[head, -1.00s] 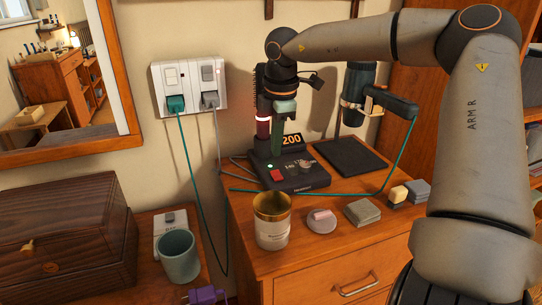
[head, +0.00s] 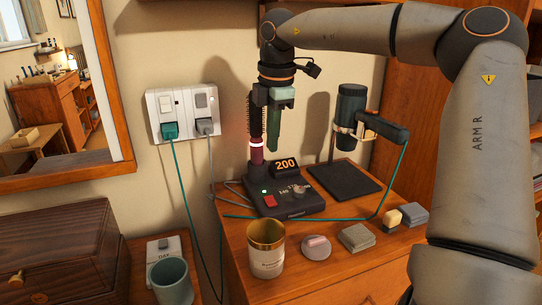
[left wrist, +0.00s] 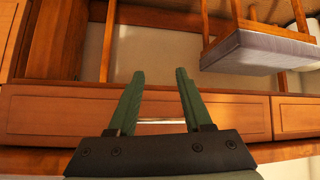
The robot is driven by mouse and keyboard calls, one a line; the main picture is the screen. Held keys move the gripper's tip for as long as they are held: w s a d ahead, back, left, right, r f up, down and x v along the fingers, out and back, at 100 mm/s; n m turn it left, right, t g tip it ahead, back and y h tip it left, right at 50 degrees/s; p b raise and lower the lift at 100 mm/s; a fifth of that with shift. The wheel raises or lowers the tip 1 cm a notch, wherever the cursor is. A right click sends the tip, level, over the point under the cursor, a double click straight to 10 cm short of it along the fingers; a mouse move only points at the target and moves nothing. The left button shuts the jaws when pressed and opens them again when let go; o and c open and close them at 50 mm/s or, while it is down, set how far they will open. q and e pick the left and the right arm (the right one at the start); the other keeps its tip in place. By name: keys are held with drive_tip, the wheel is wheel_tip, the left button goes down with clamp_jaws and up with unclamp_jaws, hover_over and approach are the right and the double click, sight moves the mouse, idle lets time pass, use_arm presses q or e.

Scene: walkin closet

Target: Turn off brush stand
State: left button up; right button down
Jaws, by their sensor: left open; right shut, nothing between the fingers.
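The brush stand (head: 300,211) is a black base on the wooden dresser, with a red switch (head: 270,202), a small lit green light, a knob and an orange display (head: 285,164) reading 200. A dark bristled brush (head: 256,135) stands upright at its back left, with a glowing pinkish ring on its handle. My right gripper (head: 273,150) is shut and empty, pointing down above the base, apart from the switch and in front of the brush. My left gripper (left wrist: 158,72) is open and empty in the left wrist view, away from the stand.
A gold-rimmed jar (head: 266,256), a round grey item (head: 317,248) and small blocks stand in front of the stand. A dryer-like tool (head: 351,105) stands behind right. Cords run from the wall socket plate (head: 184,112).

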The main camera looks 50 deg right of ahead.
drive_tip(key=n, duration=1.7)
drive_tip(key=shift+w, duration=0.1)
drive_tip(key=b, duration=0.2)
approach(268, 198)
drive_tip(key=f, duration=0.6)
drive_tip(key=shift+w+d+f, duration=0.25)
drive_tip(key=shift+w+f, duration=0.1)
drive_tip(key=shift+f, duration=0.05)
